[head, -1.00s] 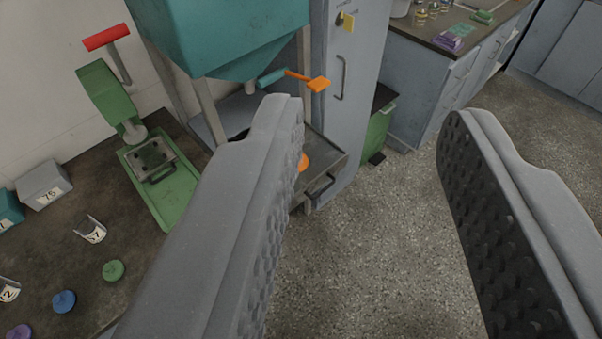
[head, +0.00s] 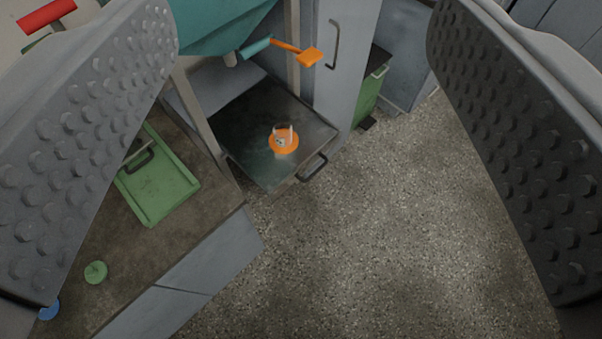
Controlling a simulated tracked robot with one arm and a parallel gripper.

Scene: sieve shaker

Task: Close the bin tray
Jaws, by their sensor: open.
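The bin tray (head: 235,133) is a dark grey metal tray under the teal hopper (head: 222,22). It is pulled out, its front edge standing forward of the hopper's legs. A dark bar handle (head: 314,168) is on its front face. A small clear cup with an orange base (head: 284,141) stands on the tray. My gripper (head: 300,25) is wide open and empty, one textured finger at each side of the view. The tray and its handle show between the fingers, apart from both. The left finger hides part of the bench.
The bench at left holds a green pan (head: 155,190) and a green lid (head: 96,272). The floor in front is clear.

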